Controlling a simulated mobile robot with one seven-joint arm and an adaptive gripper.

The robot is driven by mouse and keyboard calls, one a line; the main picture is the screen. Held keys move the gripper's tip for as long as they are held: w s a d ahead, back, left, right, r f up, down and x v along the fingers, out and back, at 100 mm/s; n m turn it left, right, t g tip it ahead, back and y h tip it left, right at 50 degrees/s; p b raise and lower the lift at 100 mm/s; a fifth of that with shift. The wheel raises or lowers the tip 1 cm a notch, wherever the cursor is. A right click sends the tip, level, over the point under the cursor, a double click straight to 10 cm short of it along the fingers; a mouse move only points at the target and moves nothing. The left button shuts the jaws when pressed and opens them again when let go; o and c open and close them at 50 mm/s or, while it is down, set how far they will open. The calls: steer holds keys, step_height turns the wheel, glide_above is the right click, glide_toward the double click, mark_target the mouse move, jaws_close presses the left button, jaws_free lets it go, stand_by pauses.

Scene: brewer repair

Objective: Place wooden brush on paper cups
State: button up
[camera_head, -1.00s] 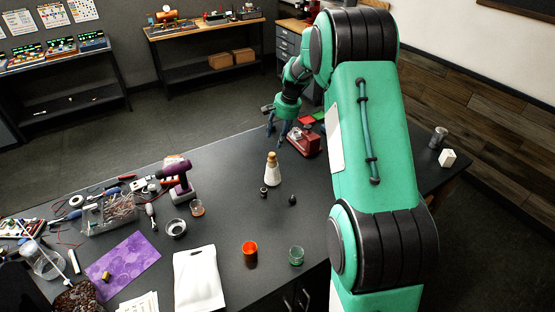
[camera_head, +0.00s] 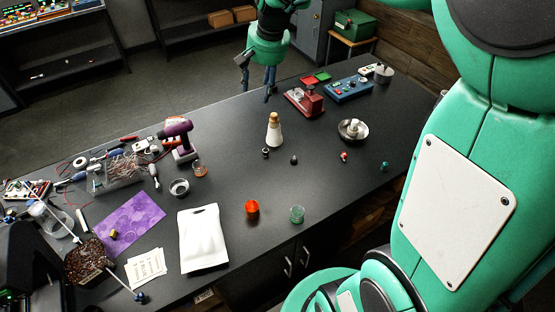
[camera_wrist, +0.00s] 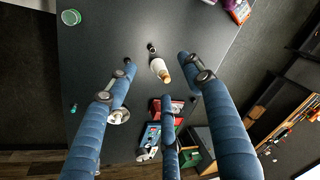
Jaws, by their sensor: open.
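I cannot make out a clear wooden brush or paper cups. A white tapered item with a tan wooden-looking top (camera_head: 274,130) stands upright mid-table; it also shows in the wrist view (camera_wrist: 158,68). An orange cup (camera_head: 252,207) and a green clear cup (camera_head: 297,214) stand near the front edge; their material is unclear. The green cup is at upper left in the wrist view (camera_wrist: 71,17). My gripper (camera_head: 258,90) is over the table's far edge, behind the white item. Its blue fingers are spread and empty in the wrist view (camera_wrist: 160,73).
A red device (camera_head: 304,102), a blue control box (camera_head: 347,89) and a metal bowl (camera_head: 353,130) stand at the right. A purple drill (camera_head: 178,138), a clear bin (camera_head: 116,178) and a white bag (camera_head: 202,238) crowd the left.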

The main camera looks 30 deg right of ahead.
steer(key=s+a+r+n+t, duration=0.1)
steer(key=s+a+n, duration=0.2)
steer(key=s, duration=1.1)
steer(key=s+a+r+n+t, duration=0.1)
steer(key=s+a+n, duration=0.1)
steer(key=s+a, duration=0.6)
steer(key=s, duration=0.7)
steer(key=shift+r+n+h, duration=0.3)
steer(key=shift+n, duration=0.1)
steer(key=shift+a, duration=0.1)
step_height(320, 180, down, 13)
steer(key=b, duration=1.2)
steer(key=shift+r+b, duration=0.2)
steer(key=shift+b, duration=0.15)
